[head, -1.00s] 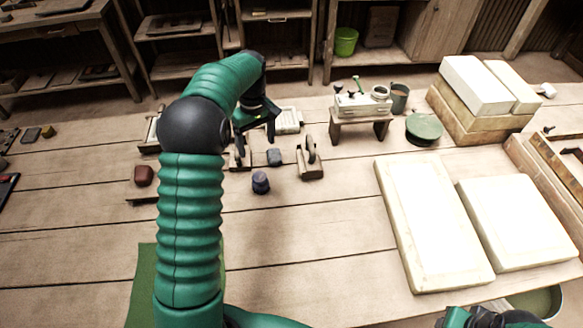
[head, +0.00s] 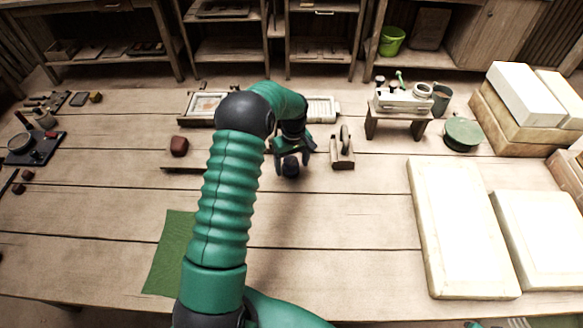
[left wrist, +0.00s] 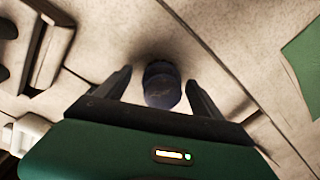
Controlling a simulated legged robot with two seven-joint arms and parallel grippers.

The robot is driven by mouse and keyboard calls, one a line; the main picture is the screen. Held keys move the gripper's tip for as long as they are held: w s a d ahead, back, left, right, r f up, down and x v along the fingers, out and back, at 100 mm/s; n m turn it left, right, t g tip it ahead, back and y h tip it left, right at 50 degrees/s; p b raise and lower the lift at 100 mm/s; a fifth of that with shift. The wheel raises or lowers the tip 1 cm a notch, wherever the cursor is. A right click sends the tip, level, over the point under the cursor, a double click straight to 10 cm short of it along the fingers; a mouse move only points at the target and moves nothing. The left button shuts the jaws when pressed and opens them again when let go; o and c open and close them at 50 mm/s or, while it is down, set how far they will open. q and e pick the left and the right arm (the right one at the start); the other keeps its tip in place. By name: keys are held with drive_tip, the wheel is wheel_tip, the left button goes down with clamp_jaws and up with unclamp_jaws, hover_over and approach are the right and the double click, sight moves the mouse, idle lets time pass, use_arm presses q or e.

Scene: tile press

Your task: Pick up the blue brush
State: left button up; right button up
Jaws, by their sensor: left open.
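The blue brush (head: 290,167) looks like a small dark blue round-topped piece standing on the wooden table. It also shows in the left wrist view (left wrist: 161,88), upright between my fingers. My left gripper (head: 291,160) is above and around the brush. In the left wrist view my left gripper (left wrist: 159,77) is open, with one finger on each side of the brush and visible gaps on both sides. The brush's lower part is hard to make out.
A wooden block with an upright handle (head: 342,152) stands close to the right of the brush. A reddish block (head: 179,146) lies to the left. A small bench (head: 399,122) and large pale slabs (head: 458,225) are farther right. The front middle of the table is clear.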

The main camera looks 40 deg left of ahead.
sight(291, 161)
use_arm(q)
drive_tip(key=shift+s+a, duration=0.1)
drive_tip(key=shift+a, duration=0.15)
drive_tip(key=c, duration=0.8)
drive_tip(key=shift+d, duration=0.1)
drive_tip(key=c, duration=0.7)
drive_tip(key=shift+r, duration=0.15)
drive_tip(key=shift+r, duration=0.25)
wheel_tip(291, 161, up, 3)
drive_tip(key=shift+s+d, duration=0.1)
drive_tip(key=shift+s, duration=0.05)
drive_tip(key=s+d, duration=0.2)
drive_tip(key=s, duration=0.2)
drive_tip(key=s+d+r, duration=0.1)
drive_tip(key=s+d, duration=0.2)
drive_tip(key=s, duration=0.2)
drive_tip(key=s+d, duration=0.2)
drive_tip(key=s, duration=0.2)
drive_tip(key=shift+s+d+r, duration=0.15)
drive_tip(key=shift+s+d, duration=0.1)
drive_tip(key=shift+d, duration=0.15)
